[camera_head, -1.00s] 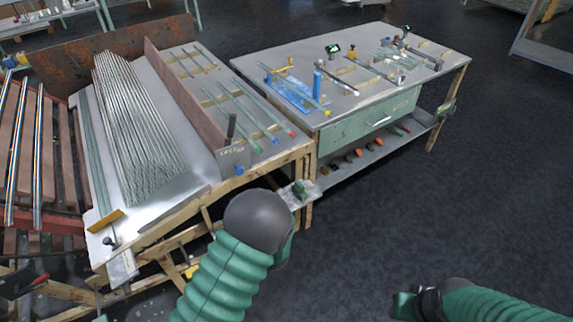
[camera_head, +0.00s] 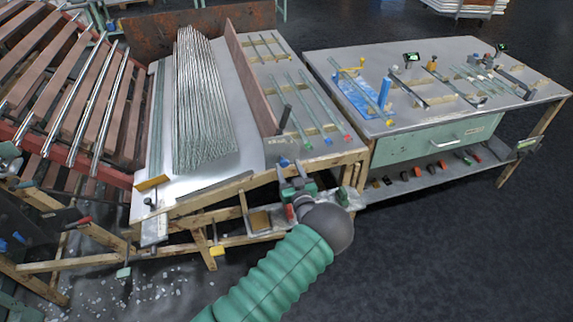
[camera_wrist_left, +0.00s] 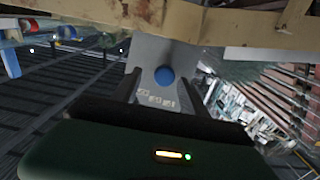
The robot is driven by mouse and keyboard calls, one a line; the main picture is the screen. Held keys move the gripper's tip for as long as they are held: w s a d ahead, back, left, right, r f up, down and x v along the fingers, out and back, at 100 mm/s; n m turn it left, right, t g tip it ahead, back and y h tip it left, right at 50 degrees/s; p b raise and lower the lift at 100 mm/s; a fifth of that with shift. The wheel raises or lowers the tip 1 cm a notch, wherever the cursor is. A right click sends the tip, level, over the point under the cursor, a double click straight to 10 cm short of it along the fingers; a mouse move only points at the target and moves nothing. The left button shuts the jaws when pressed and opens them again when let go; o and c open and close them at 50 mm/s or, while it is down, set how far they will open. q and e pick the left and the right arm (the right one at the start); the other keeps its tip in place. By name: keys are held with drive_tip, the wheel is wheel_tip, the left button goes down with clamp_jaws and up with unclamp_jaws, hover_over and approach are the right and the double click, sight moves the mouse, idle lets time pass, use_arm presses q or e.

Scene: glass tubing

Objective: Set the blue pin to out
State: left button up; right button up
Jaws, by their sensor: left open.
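The blue pin (camera_head: 284,162) shows as a small round blue end at the front of a grey metal plate (camera_head: 275,149), at the lower end of the sloped bench. In the left wrist view the blue pin (camera_wrist_left: 164,75) sits on the plate, between my finger lines and beyond the tips, with small markings near it. My left gripper (camera_head: 291,172) is open and empty just in front of the pin; it also shows in the left wrist view (camera_wrist_left: 161,88). I cannot tell how far the pin sticks out. My right gripper is out of view.
Glass tubes with coloured ends (camera_head: 318,108) lie on the sloped bench right of a rusty divider (camera_head: 249,80). A wooden beam (camera_wrist_left: 180,22) runs close to the gripper. A worktable (camera_head: 425,115) with a green drawer stands right. Dark floor is clear at lower right.

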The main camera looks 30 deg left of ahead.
sight(285, 165)
use_arm(q)
drive_tip(key=shift+x, duration=1.2)
drive_tip(key=shift+w+a+f, duration=0.1)
drive_tip(key=shift+a+f, duration=0.15)
drive_tip(key=shift+a, duration=0.5)
drive_tip(key=shift+d+r, duration=0.2)
drive_tip(key=shift+d, duration=0.15)
drive_tip(key=c, duration=0.8)
clamp_jaws()
